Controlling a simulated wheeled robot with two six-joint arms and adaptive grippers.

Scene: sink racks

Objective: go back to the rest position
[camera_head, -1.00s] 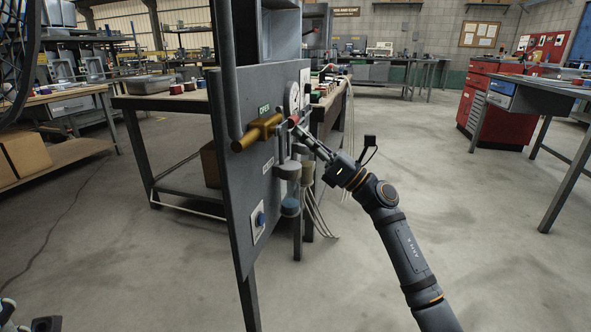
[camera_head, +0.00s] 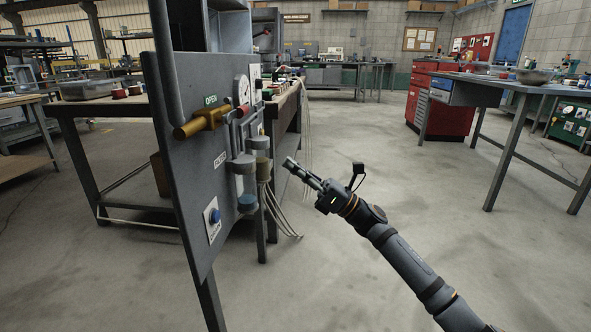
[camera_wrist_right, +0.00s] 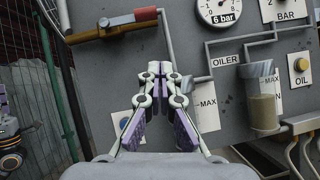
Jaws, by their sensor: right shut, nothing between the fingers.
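My right gripper (camera_head: 289,163) is shut and empty in the head view, held in the air to the right of a grey upright panel (camera_head: 185,160). It is apart from the panel. In the right wrist view the shut fingers (camera_wrist_right: 154,70) point toward the panel face. A brass valve body (camera_head: 201,124) with a red handle (camera_head: 225,110) sits on the panel near an "OPEN" label. The valve's red end (camera_wrist_right: 145,14) also shows in the wrist view, above the fingertips. My left gripper does not show.
The panel carries a gauge (camera_wrist_right: 220,8), an oiler bowl (camera_wrist_right: 262,100) and a blue button (camera_head: 214,215). Hoses (camera_head: 280,212) hang beside it. A workbench (camera_head: 78,106) stands behind. A red cabinet (camera_head: 440,105) and a table (camera_head: 500,82) stand at right. The floor between is clear.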

